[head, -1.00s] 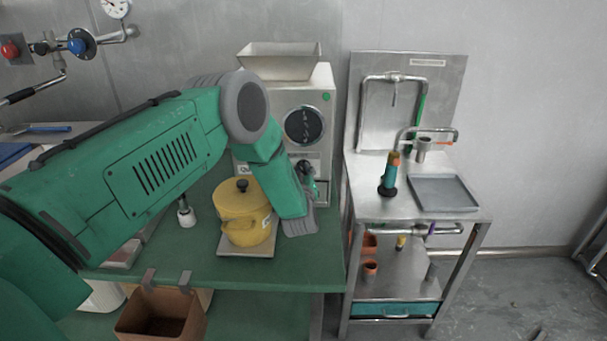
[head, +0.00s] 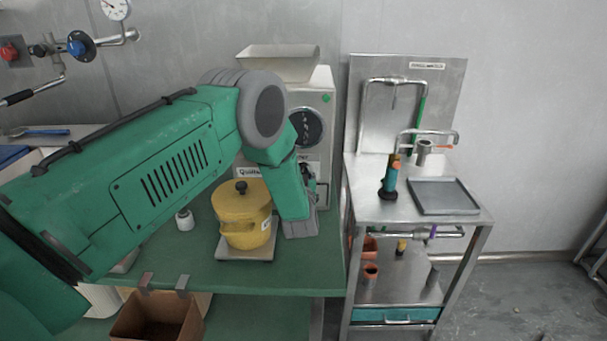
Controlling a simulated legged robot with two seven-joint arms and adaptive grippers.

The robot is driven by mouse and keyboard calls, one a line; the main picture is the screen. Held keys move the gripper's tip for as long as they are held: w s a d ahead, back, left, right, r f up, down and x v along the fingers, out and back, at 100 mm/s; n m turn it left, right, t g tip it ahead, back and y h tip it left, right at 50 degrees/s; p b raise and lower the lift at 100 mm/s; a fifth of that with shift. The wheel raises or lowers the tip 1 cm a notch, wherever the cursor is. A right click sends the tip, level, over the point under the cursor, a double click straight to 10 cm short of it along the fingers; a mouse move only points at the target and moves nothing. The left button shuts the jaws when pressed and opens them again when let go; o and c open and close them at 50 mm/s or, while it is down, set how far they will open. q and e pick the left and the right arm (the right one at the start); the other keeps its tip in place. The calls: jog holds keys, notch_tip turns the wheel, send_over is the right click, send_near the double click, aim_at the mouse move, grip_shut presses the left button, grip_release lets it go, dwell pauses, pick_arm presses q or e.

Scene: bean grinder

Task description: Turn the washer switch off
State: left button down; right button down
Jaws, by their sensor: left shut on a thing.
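My left arm crosses from the left, bent over the green table. My left gripper (head: 311,182), dark and partly hidden behind my own forearm, is at the lower front of the white machine (head: 322,130) with the hopper. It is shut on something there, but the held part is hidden. The machine has a round dark dial (head: 309,128), partly covered by my arm, and a small green button (head: 326,98) at its upper right. I cannot make out which part is the washer switch. My right gripper is out of view.
A yellow lidded pot (head: 241,207) stands on a flat plate (head: 236,255) beside my forearm. A brown bin (head: 160,318) hangs at the table's front. A steel sink stand (head: 360,190) with taps and a tray (head: 444,196) is on the right. Floor is free at far right.

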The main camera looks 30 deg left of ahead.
pick_arm(q)
jog(key=c, duration=1.6)
grip_release()
jog(key=shift+s, duration=0.1)
jog(key=v, duration=1.1)
jog(key=shift+s+d, duration=0.15)
jog(key=shift+s, duration=0.1)
jog(key=shift+f, duration=0.1)
